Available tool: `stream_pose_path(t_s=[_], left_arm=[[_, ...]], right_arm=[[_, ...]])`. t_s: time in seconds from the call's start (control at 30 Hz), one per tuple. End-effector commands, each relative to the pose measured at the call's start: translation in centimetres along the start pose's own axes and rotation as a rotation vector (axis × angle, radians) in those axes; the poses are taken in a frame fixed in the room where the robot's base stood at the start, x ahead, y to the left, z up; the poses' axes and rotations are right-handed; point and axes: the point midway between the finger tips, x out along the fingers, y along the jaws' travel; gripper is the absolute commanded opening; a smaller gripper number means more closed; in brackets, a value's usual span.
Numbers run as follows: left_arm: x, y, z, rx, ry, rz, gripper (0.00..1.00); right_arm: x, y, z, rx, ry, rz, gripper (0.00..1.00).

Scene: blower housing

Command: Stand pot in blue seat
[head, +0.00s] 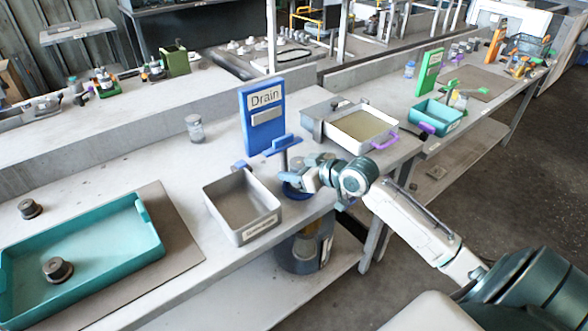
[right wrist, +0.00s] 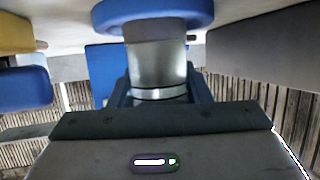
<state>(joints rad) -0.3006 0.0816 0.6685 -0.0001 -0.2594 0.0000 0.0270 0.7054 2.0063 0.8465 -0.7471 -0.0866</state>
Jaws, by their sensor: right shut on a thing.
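The pot is a silver metal cylinder (right wrist: 157,65) with a bright band, in the middle of the right wrist view. The round blue seat (right wrist: 152,12) is at its end, at the top of that view. The pot's end meets or overlaps the seat; I cannot tell how deep it sits. In the head view the blue seat (head: 291,191) is at the table's front edge, partly covered by my right gripper (head: 302,180). My right gripper is shut on the pot, which is mostly hidden in the head view. My left gripper is not in view.
A blue Drain board (head: 263,108) stands behind a blue post with a flat top (head: 283,144). A grey open bin (head: 262,228) is left of the seat, and a metal tray with purple handle (head: 385,143) is right. A teal tray (head: 150,237) lies further left.

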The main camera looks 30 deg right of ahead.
Motion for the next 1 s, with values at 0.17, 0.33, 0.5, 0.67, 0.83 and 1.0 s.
stream_pose_path(t_s=[0.17,0.33,0.5,0.67,0.83,1.0], left_arm=[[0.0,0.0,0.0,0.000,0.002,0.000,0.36],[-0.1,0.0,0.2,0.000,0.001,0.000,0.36],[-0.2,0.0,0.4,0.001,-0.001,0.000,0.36],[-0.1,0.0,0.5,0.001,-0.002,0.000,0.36],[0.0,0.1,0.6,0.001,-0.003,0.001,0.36],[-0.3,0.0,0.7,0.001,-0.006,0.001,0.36]], right_arm=[[0.0,0.0,0.1,0.001,-0.001,0.000,0.66],[0.0,0.0,0.1,0.001,-0.001,0.000,0.66],[-0.2,0.0,-0.1,-0.001,-0.001,0.001,0.66],[-1.4,0.2,0.0,-0.006,-0.004,0.004,0.66],[-3.4,0.0,0.0,-0.007,-0.006,0.000,0.66],[-5.2,0.2,0.0,-0.007,-0.005,0.005,0.66]])
